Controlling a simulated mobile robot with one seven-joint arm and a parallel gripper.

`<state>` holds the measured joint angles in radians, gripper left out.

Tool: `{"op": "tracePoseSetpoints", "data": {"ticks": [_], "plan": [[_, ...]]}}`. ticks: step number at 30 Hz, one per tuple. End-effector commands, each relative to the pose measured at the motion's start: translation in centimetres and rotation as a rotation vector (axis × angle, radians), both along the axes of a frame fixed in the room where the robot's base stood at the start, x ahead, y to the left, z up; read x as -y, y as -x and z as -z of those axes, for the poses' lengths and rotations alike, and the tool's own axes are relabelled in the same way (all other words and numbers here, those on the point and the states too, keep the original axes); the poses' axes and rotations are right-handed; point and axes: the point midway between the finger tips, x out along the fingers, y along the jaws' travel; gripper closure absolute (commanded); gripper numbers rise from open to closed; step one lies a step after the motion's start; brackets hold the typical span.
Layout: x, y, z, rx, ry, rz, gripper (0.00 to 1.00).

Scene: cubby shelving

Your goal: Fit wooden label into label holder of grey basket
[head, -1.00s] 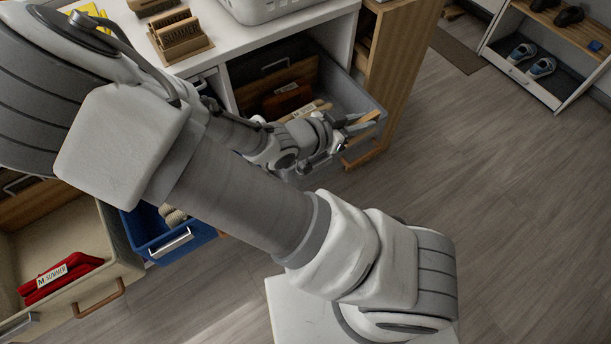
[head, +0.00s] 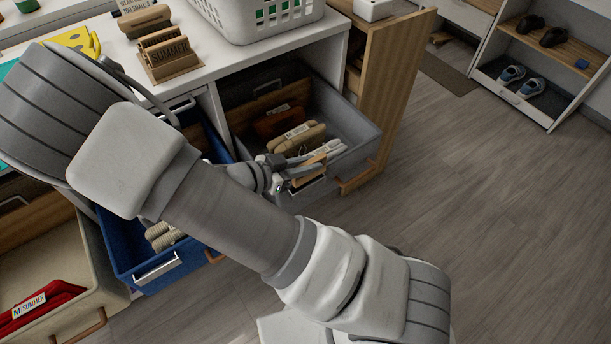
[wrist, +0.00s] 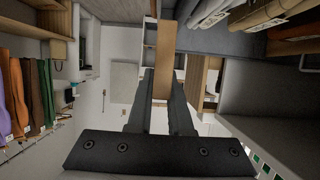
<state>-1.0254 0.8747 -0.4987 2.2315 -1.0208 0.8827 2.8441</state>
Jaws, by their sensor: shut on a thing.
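My gripper (head: 290,176) is shut on a plain wooden label (wrist: 164,75), which sticks out past the two dark fingers in the wrist view. In the head view my gripper is at the front of the pulled-out grey basket (head: 362,135). The label (head: 312,172) is tilted and close to the basket's front rim. A metal label holder (head: 309,189) shows in part below it on the basket front; my gripper partly hides it. I cannot tell whether label and holder touch.
Folded tan clothes (head: 297,137) lie inside the grey basket. A blue basket (head: 122,245) and a cream basket (head: 98,285) stand pulled out to the left. A wooden stand with labels (head: 163,62) and a white crate (head: 262,28) are on the counter. Floor at right is clear.

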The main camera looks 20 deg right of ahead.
Motion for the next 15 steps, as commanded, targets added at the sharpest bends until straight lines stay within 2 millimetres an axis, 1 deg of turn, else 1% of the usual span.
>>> {"op": "tracePoseSetpoints", "data": {"ticks": [5,12,15], "plan": [[-0.6,-0.3,0.9,-0.001,0.001,0.001,1.0],[-0.5,-0.3,4.3,-0.002,0.002,0.0,1.0],[-0.5,-0.3,4.5,0.001,0.0,0.0,1.0]]}}
